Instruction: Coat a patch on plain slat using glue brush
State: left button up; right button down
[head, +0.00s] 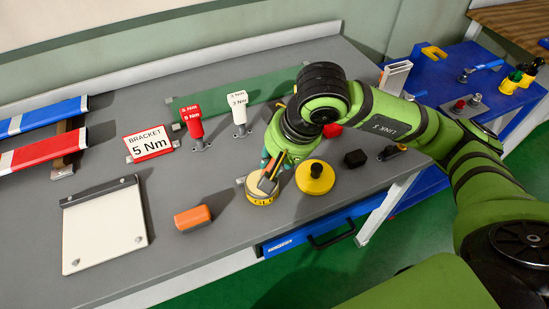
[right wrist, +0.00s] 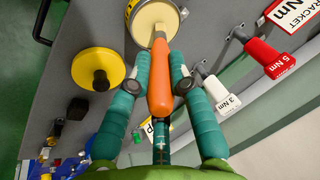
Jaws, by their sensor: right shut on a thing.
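My right gripper (head: 275,163) is shut on the glue brush (head: 267,184) above the glue pot. In the right wrist view my right gripper's (right wrist: 162,82) teal fingers press on both sides of the brush's orange handle (right wrist: 160,85). The brush points down at the cream glue in the yellow-banded glue pot (head: 262,200); the pot also shows in the right wrist view (right wrist: 130,10). I cannot tell whether the bristles touch the glue. A red slat (head: 45,151) and a blue slat (head: 40,118), each with a white band, lie at the left; I cannot tell a plain one.
A yellow round lid with a knob (head: 315,178) stands right of the pot. Red (head: 193,122) and white (head: 239,108) drivers and a bracket sign (head: 149,143) stand behind. Bare grey bench lies between.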

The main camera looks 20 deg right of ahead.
jog(key=shift+r+p, duration=0.45)
jog(key=shift+r, duration=0.5)
jog(key=shift+r+p, duration=1)
jog(key=shift+r, duration=1.55)
